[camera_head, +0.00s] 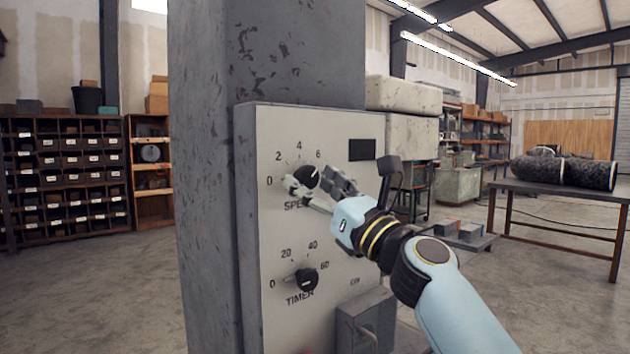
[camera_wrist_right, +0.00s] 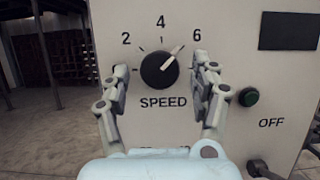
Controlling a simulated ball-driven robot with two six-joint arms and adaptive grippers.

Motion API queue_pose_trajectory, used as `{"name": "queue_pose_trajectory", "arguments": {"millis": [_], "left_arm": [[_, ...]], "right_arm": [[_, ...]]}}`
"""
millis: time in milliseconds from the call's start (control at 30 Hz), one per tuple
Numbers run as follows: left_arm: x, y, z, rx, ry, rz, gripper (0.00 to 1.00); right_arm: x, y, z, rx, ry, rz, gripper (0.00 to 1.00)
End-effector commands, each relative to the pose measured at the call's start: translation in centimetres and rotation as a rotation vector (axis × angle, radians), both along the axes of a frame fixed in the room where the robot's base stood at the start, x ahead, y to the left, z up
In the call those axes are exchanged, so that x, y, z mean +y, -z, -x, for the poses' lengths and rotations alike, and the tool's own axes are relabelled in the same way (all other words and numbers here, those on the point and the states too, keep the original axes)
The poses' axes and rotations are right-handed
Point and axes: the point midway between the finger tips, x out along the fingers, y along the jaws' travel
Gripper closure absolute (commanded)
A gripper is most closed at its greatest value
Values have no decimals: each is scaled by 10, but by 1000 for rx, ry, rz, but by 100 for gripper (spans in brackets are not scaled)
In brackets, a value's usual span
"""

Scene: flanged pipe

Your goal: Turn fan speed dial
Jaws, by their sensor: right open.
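The fan speed dial (camera_head: 306,176) is a round black knob with a white pointer on the upper part of a pale grey control panel (camera_head: 345,215). It also shows in the right wrist view (camera_wrist_right: 157,71), above the word SPEED, with its pointer aimed up and right between 4 and 6, closer to 6. My right gripper (camera_head: 309,183) is open at the dial. In the right wrist view its fingers (camera_wrist_right: 165,73) stand on either side of the knob, with a visible gap on each side. My left gripper is not in view.
A black timer dial (camera_head: 306,281) sits lower on the panel. A dark display (camera_head: 362,150) is at upper right. A grey box (camera_head: 366,318) juts out below. The panel is on a steel column (camera_head: 205,180).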

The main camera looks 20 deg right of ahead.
Motion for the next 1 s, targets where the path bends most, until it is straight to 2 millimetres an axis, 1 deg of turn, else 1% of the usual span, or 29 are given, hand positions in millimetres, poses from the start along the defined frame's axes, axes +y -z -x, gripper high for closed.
{"name": "queue_pose_trajectory", "arguments": {"millis": [200, 233, 633, 867, 1000], "left_arm": [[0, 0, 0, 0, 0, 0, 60], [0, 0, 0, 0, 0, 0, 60], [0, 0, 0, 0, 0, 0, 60], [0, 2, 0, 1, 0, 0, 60], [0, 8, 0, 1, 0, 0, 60]], "right_arm": [[0, 0, 0, 0, 0, 0, 37], [0, 0, 0, 0, 0, 0, 40], [0, 0, 0, 1, 0, 1, 92], [-1, 1, 0, -7, 1, 16, 93], [-1, 2, 0, -26, 0, 61, 93]]}}
